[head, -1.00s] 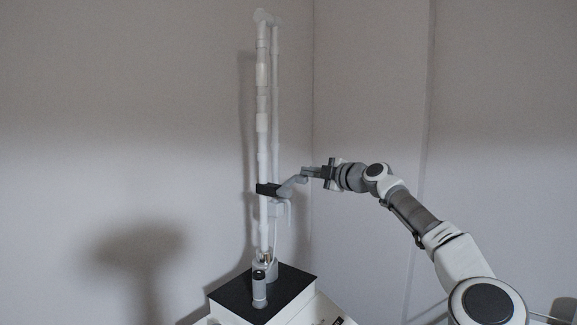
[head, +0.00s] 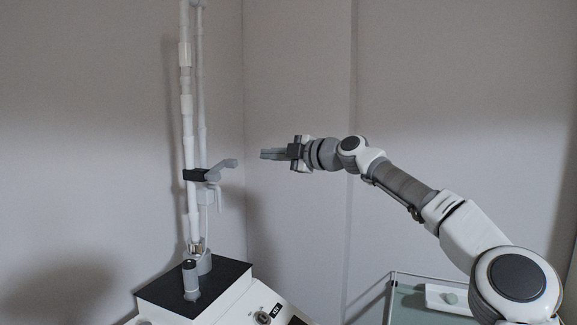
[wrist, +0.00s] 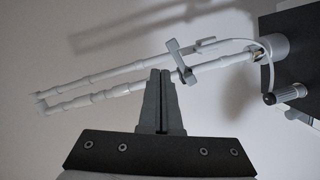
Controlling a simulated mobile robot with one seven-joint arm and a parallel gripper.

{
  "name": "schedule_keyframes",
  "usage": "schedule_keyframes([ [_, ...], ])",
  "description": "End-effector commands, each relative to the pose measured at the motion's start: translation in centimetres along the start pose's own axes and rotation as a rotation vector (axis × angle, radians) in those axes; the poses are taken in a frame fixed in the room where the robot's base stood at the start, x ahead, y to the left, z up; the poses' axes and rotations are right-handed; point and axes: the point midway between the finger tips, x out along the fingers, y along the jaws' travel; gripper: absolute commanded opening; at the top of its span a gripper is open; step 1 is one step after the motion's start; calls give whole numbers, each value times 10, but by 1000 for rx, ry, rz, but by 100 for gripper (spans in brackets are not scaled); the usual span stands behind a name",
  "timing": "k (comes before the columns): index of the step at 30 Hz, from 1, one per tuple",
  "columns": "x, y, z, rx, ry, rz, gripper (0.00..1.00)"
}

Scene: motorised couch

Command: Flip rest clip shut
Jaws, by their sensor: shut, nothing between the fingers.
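The rest clip (head: 222,168) is a grey lever on a dark collar (head: 196,175) around a tall white jointed pole (head: 188,130). Its lever sticks out to the right and slightly up, standing away from the pole. In the wrist view the clip (wrist: 182,62) shows beyond my fingertips, across the pole. My gripper (head: 262,154) is shut and empty, in the head view to the right of the lever's tip with a visible gap. The closed fingers also show in the wrist view (wrist: 160,74).
The pole rises from a white unit with a black top (head: 225,275), where a short grey cylinder (head: 190,280) stands. A thinner pole runs behind. A glass-topped table (head: 410,300) with a white tray (head: 445,300) is at lower right. Walls are behind.

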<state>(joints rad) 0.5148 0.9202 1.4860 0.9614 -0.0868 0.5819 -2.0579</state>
Motion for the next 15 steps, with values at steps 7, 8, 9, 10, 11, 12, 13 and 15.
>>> schedule_keyframes([
  [7, -40, -2, 2, 0, -1, 0, 0],
  [8, -43, -2, 2, 0, -2, 0, 0],
  [9, -47, -2, 2, 0, -1, 0, 0],
  [10, -50, -1, 1, 1, -1, 1, 0],
  [11, -52, -1, 1, 1, -1, 1, 0],
  [12, -54, -1, 1, 1, 0, 1, 0],
  [13, -55, -1, 0, 1, 0, 1, 0],
  [15, -57, 0, 0, 1, 1, 0, 0],
])
